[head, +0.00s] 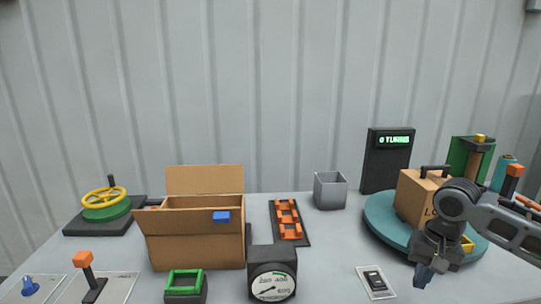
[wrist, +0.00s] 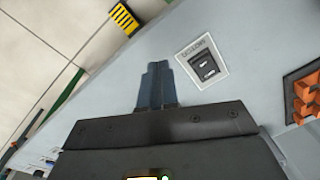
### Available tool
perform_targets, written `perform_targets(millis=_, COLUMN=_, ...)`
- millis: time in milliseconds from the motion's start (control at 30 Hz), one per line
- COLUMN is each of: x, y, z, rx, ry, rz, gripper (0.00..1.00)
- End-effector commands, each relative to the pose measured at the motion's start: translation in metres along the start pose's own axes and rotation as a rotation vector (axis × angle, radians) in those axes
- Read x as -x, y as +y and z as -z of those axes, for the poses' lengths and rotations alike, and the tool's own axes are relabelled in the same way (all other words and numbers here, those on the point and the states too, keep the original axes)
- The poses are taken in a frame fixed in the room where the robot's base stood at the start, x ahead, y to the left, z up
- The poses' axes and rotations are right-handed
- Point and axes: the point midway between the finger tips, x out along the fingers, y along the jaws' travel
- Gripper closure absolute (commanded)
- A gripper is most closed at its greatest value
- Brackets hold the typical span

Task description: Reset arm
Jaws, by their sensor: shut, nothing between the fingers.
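My gripper (head: 424,276) is at the right of the head view, above the front part of the table and pointing down. Its fingers are together with nothing between them; they also show in the wrist view (wrist: 157,85). A black rocker switch on a white plate (head: 375,282) lies left of the gripper in the head view. It shows just right of the fingertips in the wrist view (wrist: 203,62). The gripper is apart from it. My arm comes in from the right edge and hides part of the turntable (head: 378,229).
A brown case stands on the turntable. A dark display (head: 388,160) reads "0 TURNS". An open cardboard box (head: 195,250), gauge (head: 272,275), orange rack (head: 288,218), grey bin (head: 330,190), yellow handwheel (head: 104,202) and orange-topped lever (head: 88,274) stand across the table. Bare table lies left of the switch.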

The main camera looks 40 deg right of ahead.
Motion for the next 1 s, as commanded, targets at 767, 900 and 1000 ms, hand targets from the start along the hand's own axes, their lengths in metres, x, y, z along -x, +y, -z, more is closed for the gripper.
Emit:
perform_targets(millis=767, x=0.059, y=-0.303, z=-0.083, rx=0.292, ry=0.220, rz=0.794, gripper=1.00)
perform_targets(millis=900, x=0.084, y=-0.351, z=-0.117, rx=0.297, ry=0.284, rz=0.989, gripper=1.00)
perform_targets(millis=1000, x=0.098, y=-0.374, z=-0.141, rx=0.276, ry=0.328, rz=1.106, gripper=1.00)
